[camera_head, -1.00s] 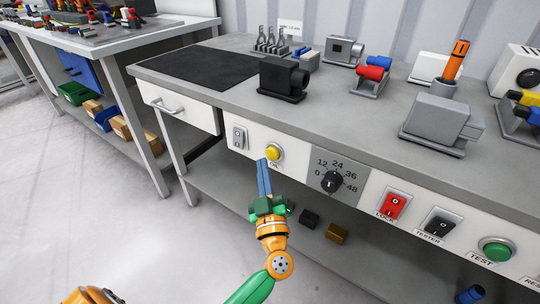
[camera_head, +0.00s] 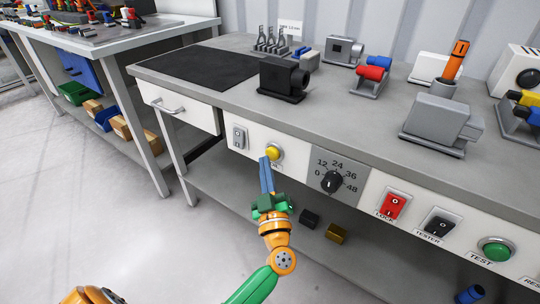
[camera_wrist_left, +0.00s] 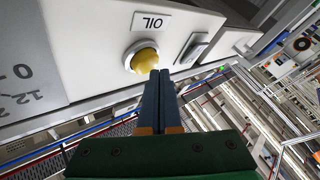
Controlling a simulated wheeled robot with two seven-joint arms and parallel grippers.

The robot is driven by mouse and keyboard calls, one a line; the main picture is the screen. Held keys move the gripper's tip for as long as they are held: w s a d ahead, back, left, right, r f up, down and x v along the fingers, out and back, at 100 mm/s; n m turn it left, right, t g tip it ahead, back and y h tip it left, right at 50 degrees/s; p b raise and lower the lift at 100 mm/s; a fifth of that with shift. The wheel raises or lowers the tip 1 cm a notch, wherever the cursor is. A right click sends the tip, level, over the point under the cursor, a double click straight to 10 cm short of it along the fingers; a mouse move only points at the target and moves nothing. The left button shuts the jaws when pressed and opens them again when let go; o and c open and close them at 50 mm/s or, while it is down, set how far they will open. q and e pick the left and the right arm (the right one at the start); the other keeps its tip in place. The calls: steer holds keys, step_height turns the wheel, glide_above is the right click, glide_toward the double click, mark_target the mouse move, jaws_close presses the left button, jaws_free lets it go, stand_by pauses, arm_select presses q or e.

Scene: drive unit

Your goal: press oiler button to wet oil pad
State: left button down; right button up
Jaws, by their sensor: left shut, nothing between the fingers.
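The yellow oil button (camera_head: 272,152) sits in a round pale collar on the white front panel of the bench. In the left wrist view the yellow button (camera_wrist_left: 144,60) is beside an upside-down OIL label (camera_wrist_left: 152,21). My left gripper (camera_head: 264,160) is shut and empty, its blue fingers pointing at the panel. In the left wrist view the fingertips (camera_wrist_left: 160,73) overlap the button's lower right edge; I cannot tell whether they touch it. I cannot pick out the oil pad for certain. My right gripper is not in view.
A white switch (camera_head: 238,138) is left of the button and a black dial (camera_head: 332,181) right of it. Further right are a red switch (camera_head: 395,206), a black switch (camera_head: 439,224) and a green button (camera_head: 496,249). A black device (camera_head: 283,78) stands on the bench top.

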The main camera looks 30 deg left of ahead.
arm_select(q)
steer(key=shift+w, duration=0.25)
steer(key=shift+w, duration=0.2)
stand_by(0.3)
steer(key=shift+s+r, duration=0.1)
steer(key=shift+s+p, duration=0.6)
steer(key=shift+s, duration=0.2)
steer(key=s+p, duration=0.3)
steer(key=s, duration=0.3)
steer(key=shift+a, duration=0.25)
